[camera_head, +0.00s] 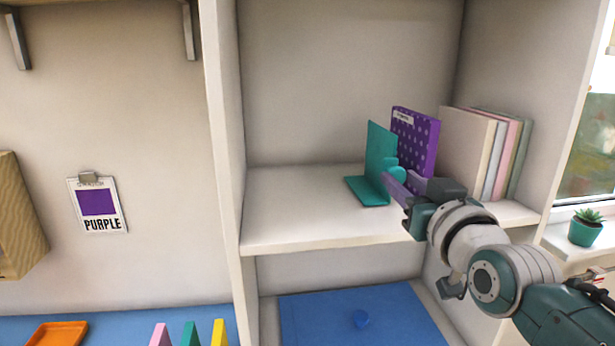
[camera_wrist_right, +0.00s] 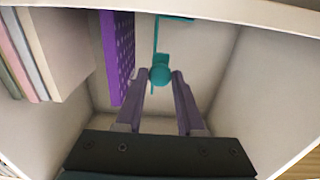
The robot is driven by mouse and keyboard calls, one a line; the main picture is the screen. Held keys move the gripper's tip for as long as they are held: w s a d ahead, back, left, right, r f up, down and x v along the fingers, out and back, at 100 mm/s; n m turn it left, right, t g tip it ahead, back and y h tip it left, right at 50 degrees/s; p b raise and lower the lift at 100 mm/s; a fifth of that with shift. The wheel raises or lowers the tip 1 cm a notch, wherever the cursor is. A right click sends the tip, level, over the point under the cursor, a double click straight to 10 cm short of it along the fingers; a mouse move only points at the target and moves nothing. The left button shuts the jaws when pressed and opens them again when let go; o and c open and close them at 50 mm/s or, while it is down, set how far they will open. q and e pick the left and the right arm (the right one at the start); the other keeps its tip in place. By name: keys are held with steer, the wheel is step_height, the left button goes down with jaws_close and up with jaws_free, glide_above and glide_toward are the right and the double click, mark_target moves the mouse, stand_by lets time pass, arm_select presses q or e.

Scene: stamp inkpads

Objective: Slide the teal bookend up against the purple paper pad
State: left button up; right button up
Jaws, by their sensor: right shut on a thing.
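The teal bookend (camera_head: 379,152) stands upright on the shelf, its flat foot pointing left. It also shows in the right wrist view (camera_wrist_right: 156,38). The purple paper pad (camera_head: 416,138), dotted with a white label, stands to its right; in the right wrist view the pad (camera_wrist_right: 117,60) is left of the bookend, with a gap between them. My right gripper (camera_head: 394,176) reaches in from the right and is shut on the bookend's round teal knob (camera_wrist_right: 160,75). Its fingers partly cover the pad's lower part in the head view. My left gripper is not in view.
Several pale books (camera_head: 468,145) stand right of the pad. The shelf board (camera_head: 290,205) is clear left of the bookend. The cubby's left wall (camera_head: 225,140) is well away. A blue mat (camera_head: 330,315) with a small blue object lies below.

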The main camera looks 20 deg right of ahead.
jaws_close()
stand_by(0.8)
